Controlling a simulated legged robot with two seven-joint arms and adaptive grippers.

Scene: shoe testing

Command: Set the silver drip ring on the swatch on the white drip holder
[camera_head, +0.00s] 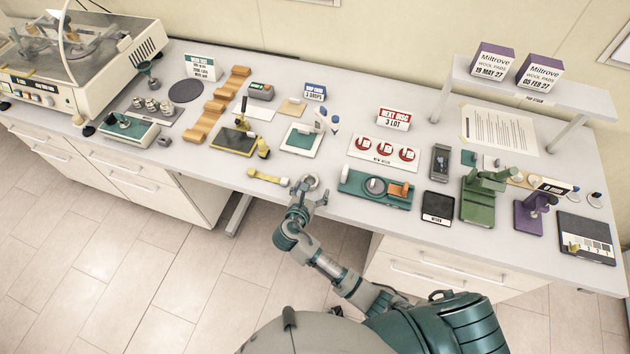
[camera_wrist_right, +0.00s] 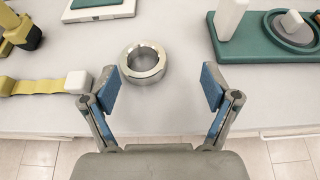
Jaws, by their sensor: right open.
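The silver drip ring (camera_wrist_right: 143,76) lies flat on the table near its front edge, just ahead of my right gripper and a little left of centre between the fingers. My right gripper (camera_wrist_right: 162,90) is open and empty, with its blue-padded fingers apart. In the head view my right gripper (camera_head: 304,189) is at the table's front edge, with the ring (camera_head: 312,181) partly hidden by it. The white drip holder (camera_head: 289,148) with the teal swatch (camera_head: 301,138) lies farther back; a corner of the holder (camera_wrist_right: 125,10) shows in the wrist view. My left gripper is out of view.
A green tester base (camera_head: 352,188) stands to the right. A white card with red discs (camera_head: 360,157) lies behind it. A small white bottle (camera_head: 321,117) stands by the holder. Open table lies between ring and holder.

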